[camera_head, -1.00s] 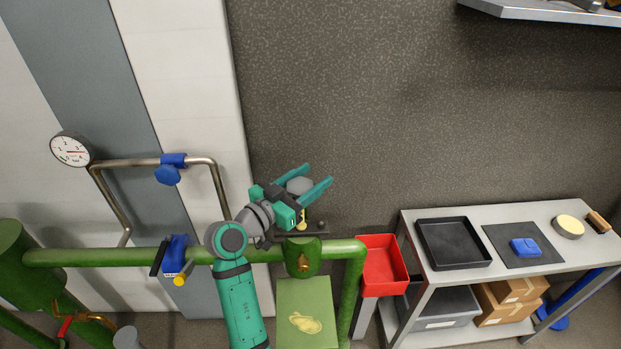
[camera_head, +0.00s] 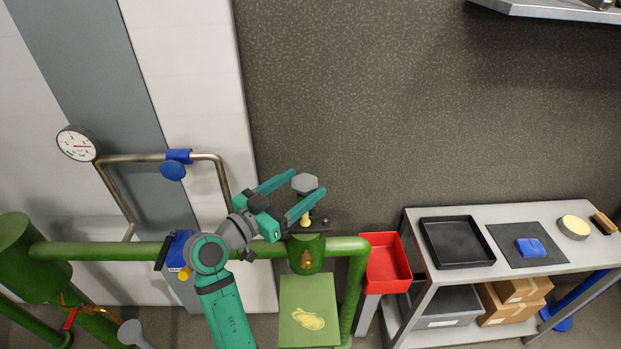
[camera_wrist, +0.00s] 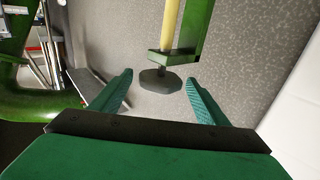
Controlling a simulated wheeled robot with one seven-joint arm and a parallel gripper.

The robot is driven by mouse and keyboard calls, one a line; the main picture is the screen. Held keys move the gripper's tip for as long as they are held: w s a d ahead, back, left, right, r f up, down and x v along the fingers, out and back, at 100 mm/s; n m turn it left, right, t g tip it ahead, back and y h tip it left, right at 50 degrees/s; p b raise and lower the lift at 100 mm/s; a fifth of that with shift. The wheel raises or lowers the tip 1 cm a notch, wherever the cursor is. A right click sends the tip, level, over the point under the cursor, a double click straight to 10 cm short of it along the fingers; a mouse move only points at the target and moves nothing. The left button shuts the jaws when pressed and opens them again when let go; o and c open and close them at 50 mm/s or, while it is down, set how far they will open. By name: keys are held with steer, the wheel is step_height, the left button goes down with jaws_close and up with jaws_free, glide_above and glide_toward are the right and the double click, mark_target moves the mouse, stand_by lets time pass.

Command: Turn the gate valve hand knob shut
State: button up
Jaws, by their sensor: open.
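The gate valve hand knob (camera_head: 304,183) is a grey many-sided disc on top of a thin yellow stem (camera_head: 306,217), above the green valve body (camera_head: 307,254). In the wrist view the knob (camera_wrist: 159,80) is dark grey, with the yellow stem and green yoke (camera_wrist: 183,50) above it in the picture. My gripper (camera_head: 309,181) is open, with its teal fingers reaching from the left towards the knob. In the wrist view the knob lies between the fingertips (camera_wrist: 159,77), with a gap showing on both sides.
A green pipe (camera_head: 110,250) runs left from the valve, carrying a blue fitting (camera_head: 180,248). A steel pipe with a blue knob (camera_head: 173,171) and a gauge (camera_head: 77,144) stand left. A red bin (camera_head: 388,260) and a bench (camera_head: 480,211) are right.

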mark_target(295, 190)
steer(key=v, duration=0.5)
stand_by(0.5)
